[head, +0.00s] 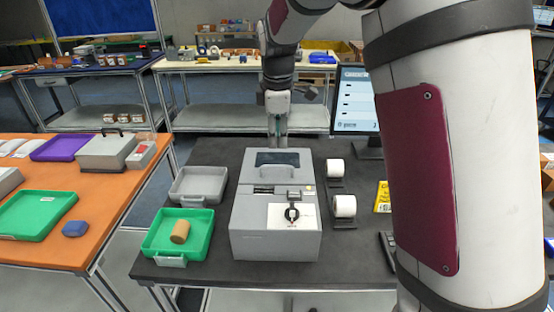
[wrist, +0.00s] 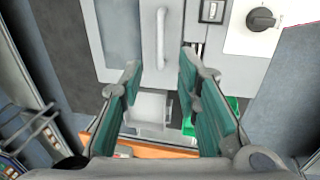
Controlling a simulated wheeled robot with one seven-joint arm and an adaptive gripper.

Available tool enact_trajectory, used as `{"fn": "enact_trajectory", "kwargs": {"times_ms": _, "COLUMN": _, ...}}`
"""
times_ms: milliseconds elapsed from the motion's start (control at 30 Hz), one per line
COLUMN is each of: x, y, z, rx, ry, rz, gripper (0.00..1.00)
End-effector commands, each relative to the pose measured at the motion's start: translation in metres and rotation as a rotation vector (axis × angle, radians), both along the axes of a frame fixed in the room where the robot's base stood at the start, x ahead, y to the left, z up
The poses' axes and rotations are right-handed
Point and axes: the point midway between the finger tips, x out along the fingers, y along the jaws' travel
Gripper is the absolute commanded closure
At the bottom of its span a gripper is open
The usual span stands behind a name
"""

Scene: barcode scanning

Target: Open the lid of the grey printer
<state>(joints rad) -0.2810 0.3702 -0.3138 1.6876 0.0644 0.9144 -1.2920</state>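The grey printer (head: 275,243) stands on the dark table in the head view, with a black knob on a white panel on its top. Its lid (head: 266,183) lies flat and looks shut, with a dark window towards the far end. The lid's bar handle (wrist: 161,40) shows in the wrist view. My gripper (head: 277,138) is at the printer's far side, behind the lid in the head view. In the wrist view my gripper (wrist: 158,72) is open and empty, its green-padded fingers apart, with the handle beyond the fingertips. Contact with the lid cannot be told.
A grey tray (head: 171,188) and a green tray (head: 203,233) holding a brown cylinder (head: 180,232) stand left of the printer. White rolls (head: 343,206) and a monitor (head: 354,103) are to the right. An orange table (head: 95,208) stands at left. My arm hides the right side.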

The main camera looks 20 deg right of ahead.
Motion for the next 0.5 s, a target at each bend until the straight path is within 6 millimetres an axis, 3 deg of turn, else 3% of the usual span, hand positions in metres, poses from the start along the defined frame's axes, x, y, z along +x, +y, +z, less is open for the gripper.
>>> {"fn": "enact_trajectory", "kwargs": {"times_ms": 300, "x": 0.01, "y": -0.004, "z": -0.062, "rx": -0.001, "ry": 0.003, "rz": -0.002, "gripper": 0.7}}
{"fn": "enact_trajectory", "kwargs": {"times_ms": 500, "x": 0.016, "y": -0.006, "z": -0.088, "rx": 0.001, "ry": 0.001, "rz": -0.002, "gripper": 0.7}}
